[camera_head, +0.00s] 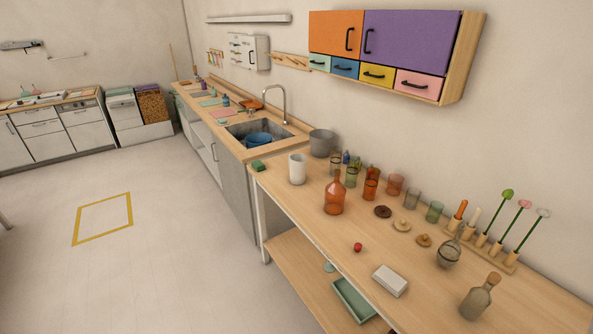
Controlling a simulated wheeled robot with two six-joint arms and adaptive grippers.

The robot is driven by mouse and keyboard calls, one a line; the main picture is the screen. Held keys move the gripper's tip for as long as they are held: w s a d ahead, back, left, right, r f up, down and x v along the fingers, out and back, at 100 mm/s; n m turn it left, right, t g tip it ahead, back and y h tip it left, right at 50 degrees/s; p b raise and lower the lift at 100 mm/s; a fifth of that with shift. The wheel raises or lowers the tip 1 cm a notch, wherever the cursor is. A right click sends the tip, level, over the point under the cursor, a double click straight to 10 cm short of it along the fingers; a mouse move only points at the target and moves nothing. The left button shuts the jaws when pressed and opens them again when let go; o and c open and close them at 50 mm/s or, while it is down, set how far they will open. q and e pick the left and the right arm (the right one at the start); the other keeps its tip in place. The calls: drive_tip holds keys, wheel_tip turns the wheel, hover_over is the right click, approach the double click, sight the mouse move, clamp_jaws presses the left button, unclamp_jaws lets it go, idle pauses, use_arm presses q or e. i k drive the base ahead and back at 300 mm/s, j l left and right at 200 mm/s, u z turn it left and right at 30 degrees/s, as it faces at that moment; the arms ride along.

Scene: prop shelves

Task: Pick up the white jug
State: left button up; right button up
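A plain white upright vessel (297,169), the only white jug-like thing I see, stands near the far left end of the wooden table. It is tall and round; I cannot make out a handle or spout. Neither my left nor my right gripper shows in the head view.
An orange bottle (334,196) and several coloured glasses (371,188) stand right of the white vessel on the wooden table (330,238). A white box (389,280) and a corked bottle (478,298) are nearer. The sink counter adjoins behind. Floor at left is clear.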

sight(296, 167)
drive_tip(key=i+j+z, duration=0.3)
drive_tip(key=i+j, duration=0.15)
drive_tip(key=i+j+z, duration=0.15)
drive_tip(key=j, duration=0.25)
drive_tip(key=i+j+z, duration=0.3)
drive_tip(key=j, duration=0.35)
drive_tip(key=i+j+z, duration=0.15)
drive_tip(key=j, duration=0.2)
drive_tip(key=i+j+z, duration=0.15)
drive_tip(key=j, duration=0.25)
